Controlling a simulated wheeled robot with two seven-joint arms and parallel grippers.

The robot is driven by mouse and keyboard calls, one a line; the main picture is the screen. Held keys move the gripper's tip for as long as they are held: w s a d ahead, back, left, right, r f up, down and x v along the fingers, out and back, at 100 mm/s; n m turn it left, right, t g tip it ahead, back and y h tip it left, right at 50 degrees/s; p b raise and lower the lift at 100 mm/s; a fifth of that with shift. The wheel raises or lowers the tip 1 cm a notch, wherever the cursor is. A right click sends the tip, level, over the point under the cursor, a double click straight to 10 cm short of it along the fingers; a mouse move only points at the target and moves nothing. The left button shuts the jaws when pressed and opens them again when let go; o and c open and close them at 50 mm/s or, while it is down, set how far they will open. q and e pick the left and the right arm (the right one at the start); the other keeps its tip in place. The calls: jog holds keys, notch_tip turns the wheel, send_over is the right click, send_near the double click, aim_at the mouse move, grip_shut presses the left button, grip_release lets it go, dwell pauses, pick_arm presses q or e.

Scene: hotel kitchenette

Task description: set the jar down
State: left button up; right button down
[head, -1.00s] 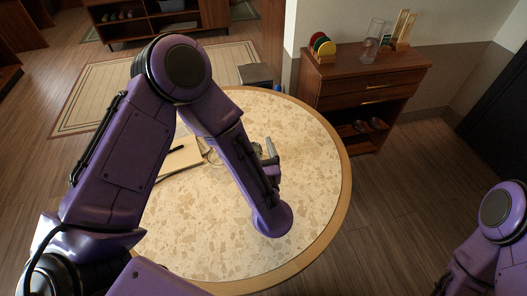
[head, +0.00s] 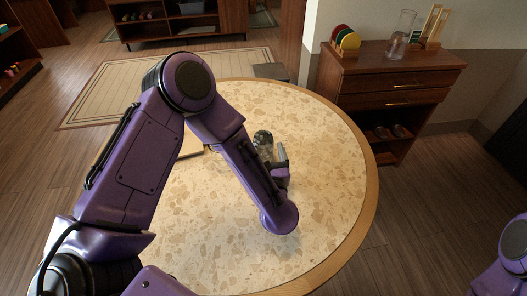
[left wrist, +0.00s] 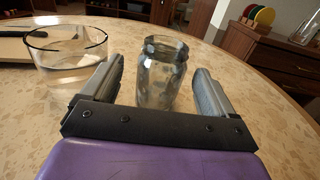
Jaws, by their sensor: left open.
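A clear glass jar (left wrist: 162,78) stands upright on the round speckled table (head: 325,185). In the left wrist view it is between the two fingers of my left gripper (left wrist: 158,70), with gaps on both sides. The fingers are open and do not hold it. In the head view the jar's dark top (head: 263,138) shows just beyond my left gripper (head: 281,155), and my forearm hides part of it. My right gripper is outside the views; only part of my right arm shows at the lower right.
A glass bowl (left wrist: 68,58) stands left of the jar, close to the left finger. A board (left wrist: 18,48) with a dark-handled item lies behind it. The table's right and near parts are clear. A wooden cabinet (head: 395,85) stands beyond the table.

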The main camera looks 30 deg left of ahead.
aim_at(262, 138)
pick_arm(q)
jog(key=x, duration=0.2)
jog(key=p+x, duration=0.1)
jog(key=x, duration=0.3)
jog(key=shift+w+f, duration=0.1)
jog(key=shift+f, duration=0.25)
jog(key=shift+d+r, duration=0.1)
jog(key=shift+d, duration=0.05)
jog(key=c, duration=1.3)
